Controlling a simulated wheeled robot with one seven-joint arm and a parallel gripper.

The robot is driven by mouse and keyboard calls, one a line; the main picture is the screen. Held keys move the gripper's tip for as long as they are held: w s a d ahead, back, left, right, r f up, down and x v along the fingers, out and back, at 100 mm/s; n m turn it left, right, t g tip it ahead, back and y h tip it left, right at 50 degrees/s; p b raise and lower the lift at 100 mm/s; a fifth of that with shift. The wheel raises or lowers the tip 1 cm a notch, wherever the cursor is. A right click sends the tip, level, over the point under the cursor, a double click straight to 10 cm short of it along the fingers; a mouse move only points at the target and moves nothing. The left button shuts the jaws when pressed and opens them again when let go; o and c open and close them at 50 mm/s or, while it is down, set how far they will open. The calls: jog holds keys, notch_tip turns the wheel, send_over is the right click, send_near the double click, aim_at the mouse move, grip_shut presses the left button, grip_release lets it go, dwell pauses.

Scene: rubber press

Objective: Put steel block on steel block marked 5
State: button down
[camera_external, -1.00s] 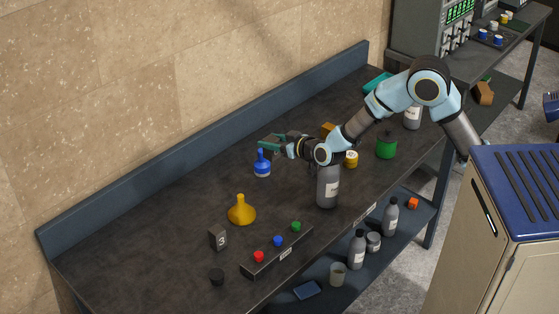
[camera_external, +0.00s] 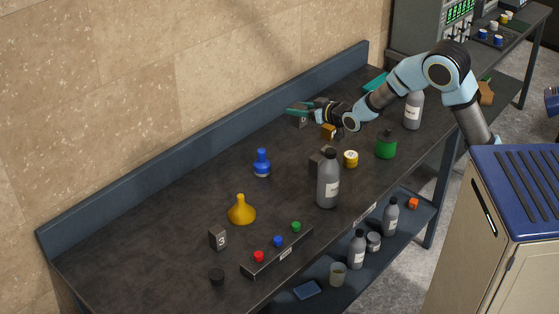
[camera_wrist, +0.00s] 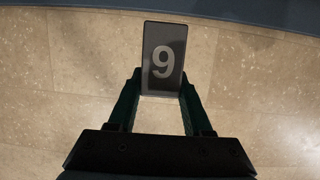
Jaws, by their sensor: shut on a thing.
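My gripper (camera_external: 299,109) is at the far back of the bench, near the backboard. In the wrist view its two fingers (camera_wrist: 160,100) are shut on a grey steel block marked 9 (camera_wrist: 164,58). This block (camera_external: 298,121) shows just under the fingers in the external view. A steel block marked 3 (camera_external: 218,238) stands at the front left. Another dark block (camera_external: 315,163) stands behind a grey bottle, partly hidden, and its mark cannot be read. I see no mark 5 in these frames.
An orange-brown block (camera_external: 329,132) is right of my gripper. The left back is clear.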

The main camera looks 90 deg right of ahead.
jog(key=s+d, duration=0.4)
jog(key=s, duration=0.2)
send_over(317, 157)
notch_tip(317, 157, down, 5)
jog(key=shift+w+a+f+p, duration=0.1)
jog(key=shift+f+p, duration=2.05)
jog(key=shift+f, duration=3.05)
jog(key=shift+f, duration=0.2)
jog(key=shift+c, duration=1.6)
grip_release()
